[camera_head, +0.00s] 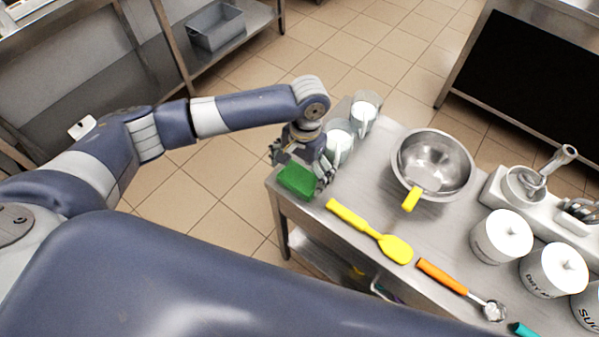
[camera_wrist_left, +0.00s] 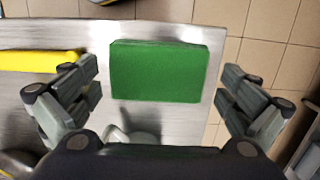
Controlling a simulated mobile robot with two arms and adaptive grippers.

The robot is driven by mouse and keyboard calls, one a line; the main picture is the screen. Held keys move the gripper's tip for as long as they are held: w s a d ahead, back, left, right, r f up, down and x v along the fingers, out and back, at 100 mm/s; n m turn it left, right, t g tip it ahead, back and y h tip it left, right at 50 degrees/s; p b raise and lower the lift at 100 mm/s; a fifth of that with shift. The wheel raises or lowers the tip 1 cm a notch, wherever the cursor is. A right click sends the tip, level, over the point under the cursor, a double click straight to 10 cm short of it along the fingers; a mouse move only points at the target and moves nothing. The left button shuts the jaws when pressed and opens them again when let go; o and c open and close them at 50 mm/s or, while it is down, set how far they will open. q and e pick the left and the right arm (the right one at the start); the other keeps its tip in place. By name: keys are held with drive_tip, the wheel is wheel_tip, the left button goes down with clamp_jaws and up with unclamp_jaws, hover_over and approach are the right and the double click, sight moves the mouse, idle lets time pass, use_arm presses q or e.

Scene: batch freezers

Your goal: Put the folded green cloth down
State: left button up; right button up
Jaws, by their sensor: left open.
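The folded green cloth (camera_head: 297,180) is a thick rectangular block at the left corner of the steel table (camera_head: 368,185). In the left wrist view the cloth (camera_wrist_left: 158,71) lies between and just beyond my open fingers, with a gap on each side. It appears to rest on the table top near its edge. My left gripper (camera_head: 303,160) is right above and behind the cloth in the head view, and its spread fingers also show in the left wrist view (camera_wrist_left: 160,95). My right gripper is not in view.
A yellow spatula (camera_head: 368,231) lies beside the cloth. Clear pitchers (camera_head: 340,141) stand behind the gripper. A steel bowl (camera_head: 433,163), an orange-handled scoop (camera_head: 443,276) and white canisters (camera_head: 501,236) stand farther right. Tiled floor drops away left of the table.

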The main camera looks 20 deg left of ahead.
sight(303, 173)
use_arm(q)
wheel_tip(303, 173, up, 12)
drive_tip(key=w+b, duration=0.1)
drive_tip(key=shift+w+d+f, duration=0.15)
drive_tip(key=shift+d+f, duration=0.1)
idle(0.4)
